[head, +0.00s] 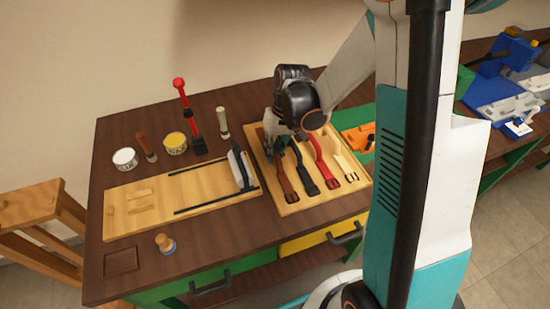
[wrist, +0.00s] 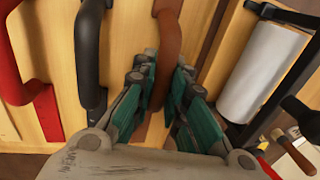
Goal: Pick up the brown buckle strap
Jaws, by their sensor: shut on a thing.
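The brown buckle strap (head: 284,182) lies lengthwise at the left side of the light wooden tray (head: 291,210), left of a black strap (head: 303,168) and a red strap (head: 322,162). My gripper (head: 274,146) is over the tray's left part and hides the strap's upper end in the head view. In the wrist view the brown strap (wrist: 168,40) runs between the two green-padded fingers of my gripper (wrist: 166,75), which are shut on it. The strap appears to be at tray level; I cannot tell whether it is clear of the tray.
A pale strap (head: 344,165) lies at the tray's right. Left of the tray, a wooden board (head: 150,222) carries dark rails and a white roller (head: 240,168). A red-handled tool (head: 187,110) and two tins stand behind. An orange part (head: 357,138) is right of the tray.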

